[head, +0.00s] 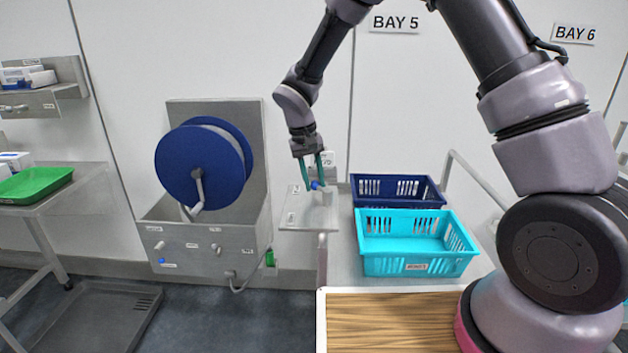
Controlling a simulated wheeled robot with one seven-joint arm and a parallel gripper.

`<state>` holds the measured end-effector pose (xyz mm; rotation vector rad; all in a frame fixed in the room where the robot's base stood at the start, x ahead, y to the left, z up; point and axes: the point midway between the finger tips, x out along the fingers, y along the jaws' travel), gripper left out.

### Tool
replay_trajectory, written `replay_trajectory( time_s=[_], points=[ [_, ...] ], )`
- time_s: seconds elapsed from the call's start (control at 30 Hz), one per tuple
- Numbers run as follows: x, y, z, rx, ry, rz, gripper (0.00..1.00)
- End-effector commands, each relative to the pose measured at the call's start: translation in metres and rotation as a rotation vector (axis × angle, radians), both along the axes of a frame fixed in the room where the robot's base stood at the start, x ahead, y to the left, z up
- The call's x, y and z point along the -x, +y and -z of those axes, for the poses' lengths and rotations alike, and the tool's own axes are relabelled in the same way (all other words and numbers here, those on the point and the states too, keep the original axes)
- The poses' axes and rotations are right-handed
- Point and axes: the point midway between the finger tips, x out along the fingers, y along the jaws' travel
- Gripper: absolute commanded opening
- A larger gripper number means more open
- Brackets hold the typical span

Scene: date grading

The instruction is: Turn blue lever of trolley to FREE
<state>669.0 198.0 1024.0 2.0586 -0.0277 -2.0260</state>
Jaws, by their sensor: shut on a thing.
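The trolley (356,277) stands ahead, right of the picture's middle, with a grey plate (308,220) at its left end. The blue lever (316,185) shows as a small blue piece just above this plate. My gripper (318,184) has teal fingers pointing down, and it is shut on the blue lever. The fingers hide part of the lever. Small labels lie on the plate, but their words are too small to read, so I cannot tell which label the lever points to.
A cyan basket (416,264) and a dark blue basket (398,177) stand on the trolley, right of my gripper. A steel unit with a blue reel (197,163) is to the left. A wooden surface (390,325) is in front. A green tray (35,184) lies far left.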

Motion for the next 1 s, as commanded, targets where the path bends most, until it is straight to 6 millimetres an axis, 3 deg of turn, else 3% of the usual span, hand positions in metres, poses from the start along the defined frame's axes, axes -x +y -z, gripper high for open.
replay_trajectory(
  time_s=[0.37, 1.0],
  points=[
    [0.006, 0.006, -0.001, 0.000, -0.001, -0.152, 0.00],
    [0.035, 0.016, -0.001, 0.000, -0.001, -0.742, 0.00]
  ],
)
